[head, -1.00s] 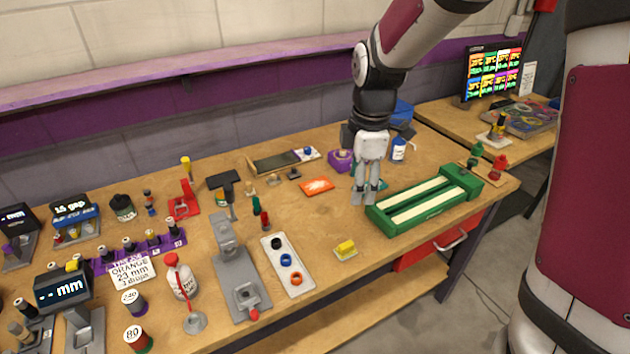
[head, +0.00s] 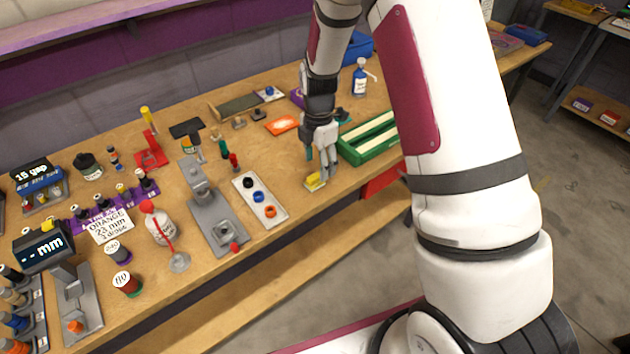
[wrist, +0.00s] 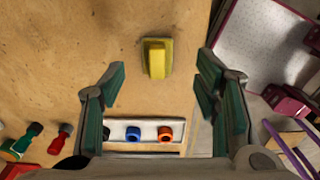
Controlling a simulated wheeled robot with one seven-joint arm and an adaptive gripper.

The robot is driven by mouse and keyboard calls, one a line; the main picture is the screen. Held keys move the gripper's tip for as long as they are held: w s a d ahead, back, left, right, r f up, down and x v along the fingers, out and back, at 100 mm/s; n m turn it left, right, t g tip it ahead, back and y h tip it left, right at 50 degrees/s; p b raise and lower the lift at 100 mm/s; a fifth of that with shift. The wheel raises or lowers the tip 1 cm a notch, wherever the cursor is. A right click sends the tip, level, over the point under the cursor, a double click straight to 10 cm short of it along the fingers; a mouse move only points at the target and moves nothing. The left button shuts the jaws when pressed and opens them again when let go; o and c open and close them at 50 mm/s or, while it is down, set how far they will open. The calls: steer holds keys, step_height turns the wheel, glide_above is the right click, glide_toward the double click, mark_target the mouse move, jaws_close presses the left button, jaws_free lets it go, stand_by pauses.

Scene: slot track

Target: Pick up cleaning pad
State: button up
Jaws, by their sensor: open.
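My gripper (head: 322,168) hangs just above and beside the pad in the head view. In the wrist view my gripper (wrist: 160,92) shows its green-lined fingers spread apart with nothing between them.
A white tray (head: 260,201) with black, blue and orange rings lies left of the pad. A green slotted track (head: 368,138) stands to the right, and an orange packet (head: 283,124) lies behind.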

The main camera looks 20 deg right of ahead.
mark_target(316, 176)
steer(key=shift+w+a+f+p, duration=0.15)
steer(key=shift+f+p, duration=0.15)
steer(key=shift+f, duration=1.1)
steer(key=shift+s+a+f+p, duration=0.1)
steer(key=shift+f+p, duration=0.15)
steer(key=shift+f, duration=1.15)
steer(key=shift+c, duration=0.3)
steer(key=c, duration=1.1)
steer(key=shift+o, duration=0.2)
steer(key=shift+r, duration=0.1)
steer(key=shift+w+r, duration=0.1)
steer(key=shift+r, duration=0.7)
steer(key=shift+s+r+b, duration=0.15)
steer(key=shift+r+b, duration=0.05)
steer(key=shift+r, duration=0.3)
steer(key=shift+s+r+b, duration=0.15)
steer(key=shift+r+b, duration=0.05)
steer(key=shift+r, duration=0.3)
steer(key=s+r, duration=0.1)
steer(key=s, duration=1.4)
steer(key=shift+s+d+r, duration=0.15)
steer(key=shift+s+d, duration=0.1)
steer(key=shift+d, duration=0.1)
